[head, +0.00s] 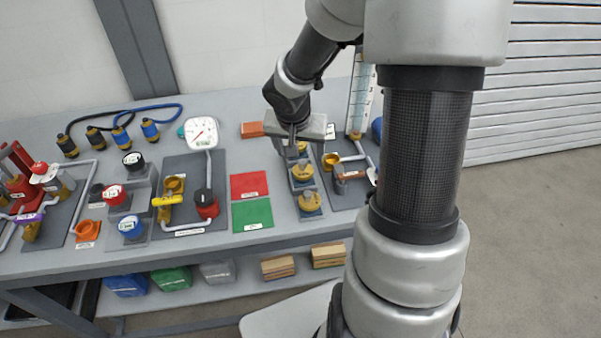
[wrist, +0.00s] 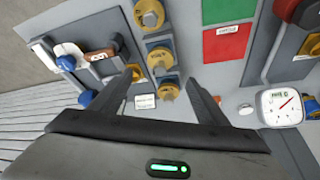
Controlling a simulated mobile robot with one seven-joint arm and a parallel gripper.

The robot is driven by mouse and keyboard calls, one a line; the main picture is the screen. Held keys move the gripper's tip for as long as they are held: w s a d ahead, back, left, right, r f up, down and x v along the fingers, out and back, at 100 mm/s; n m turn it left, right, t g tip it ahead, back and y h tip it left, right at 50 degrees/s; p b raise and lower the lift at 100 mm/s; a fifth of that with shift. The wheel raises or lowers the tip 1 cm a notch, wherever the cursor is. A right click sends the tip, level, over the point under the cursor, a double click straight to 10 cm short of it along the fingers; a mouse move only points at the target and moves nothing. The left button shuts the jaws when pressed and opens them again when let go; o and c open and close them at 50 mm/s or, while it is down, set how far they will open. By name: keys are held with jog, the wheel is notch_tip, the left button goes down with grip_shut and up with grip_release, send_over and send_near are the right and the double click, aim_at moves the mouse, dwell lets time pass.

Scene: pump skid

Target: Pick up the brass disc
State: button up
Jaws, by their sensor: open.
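Three round brass pieces sit in a row on blue-grey square bases along a grey strip; I cannot tell which one is meant by the brass disc. In the head view the front brass piece (head: 309,201) and middle brass piece (head: 302,172) are clear, and the rear one is partly hidden under my gripper (head: 293,146). In the wrist view the nearest brass piece (wrist: 168,91) shows between the fingertips of my gripper (wrist: 160,78), with the middle piece (wrist: 160,60) and far piece (wrist: 150,13) beyond. My gripper is open and empty above the row.
A red mat (head: 249,185) and green mat (head: 252,215) lie left of the row.

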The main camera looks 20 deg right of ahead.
aim_at(303, 163)
jog(key=b+x, duration=0.1)
jog(key=x, duration=0.9)
jog(key=shift+w+d, duration=0.15)
jog(key=shift+r, duration=0.1)
jog(key=c, duration=1.3)
